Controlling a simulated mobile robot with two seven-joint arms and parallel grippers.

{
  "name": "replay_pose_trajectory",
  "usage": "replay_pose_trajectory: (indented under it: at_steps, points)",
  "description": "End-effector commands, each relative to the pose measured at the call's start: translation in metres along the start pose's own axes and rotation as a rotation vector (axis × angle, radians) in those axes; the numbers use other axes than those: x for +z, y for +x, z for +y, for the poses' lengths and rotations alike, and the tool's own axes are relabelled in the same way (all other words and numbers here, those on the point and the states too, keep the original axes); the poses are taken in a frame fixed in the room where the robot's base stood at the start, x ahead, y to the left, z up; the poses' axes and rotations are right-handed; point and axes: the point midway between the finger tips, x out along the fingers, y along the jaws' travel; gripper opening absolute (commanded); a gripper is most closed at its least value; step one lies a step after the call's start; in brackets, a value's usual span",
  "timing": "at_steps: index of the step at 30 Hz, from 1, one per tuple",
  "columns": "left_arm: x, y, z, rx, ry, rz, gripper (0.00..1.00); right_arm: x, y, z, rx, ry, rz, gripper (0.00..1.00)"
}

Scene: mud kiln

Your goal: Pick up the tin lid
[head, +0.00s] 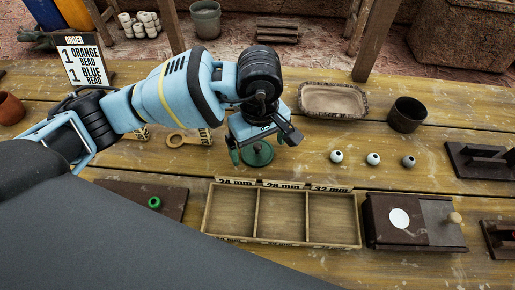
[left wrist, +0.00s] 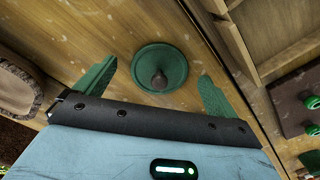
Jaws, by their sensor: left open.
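The tin lid (head: 258,154) is a round green disc with a dark knob, lying flat on the wooden table. It shows whole in the left wrist view (left wrist: 176,60), ahead of the jaws. My left gripper (head: 262,141) is open above the lid, with its green fingers apart on either side of it and nothing between them in its grip. In the head view the gripper hides part of the lid. My right gripper is not in view.
A three-compartment wooden tray (head: 282,244) lies in front of the lid. A shallow stone-like dish (head: 333,99) and a dark cup (head: 406,114) stand behind to the right. Three small beads (head: 373,159) lie right of the lid. A wooden ring piece (head: 176,141) lies to the left.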

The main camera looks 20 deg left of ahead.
Motion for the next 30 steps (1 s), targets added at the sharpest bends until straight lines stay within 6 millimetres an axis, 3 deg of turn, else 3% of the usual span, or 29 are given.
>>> replay_pose_trajectory:
  at_steps: [10,21,30]
  points:
    - [-0.0002,0.0082,-0.0002,0.000,0.000,0.000,0.95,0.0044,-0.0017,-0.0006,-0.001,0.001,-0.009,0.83]
    - [-0.0002,0.0079,-0.0002,0.000,0.000,0.000,0.48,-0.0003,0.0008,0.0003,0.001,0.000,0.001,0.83]
    - [-0.0003,0.0063,0.0000,0.001,0.000,0.001,0.48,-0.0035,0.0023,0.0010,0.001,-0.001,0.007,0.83]
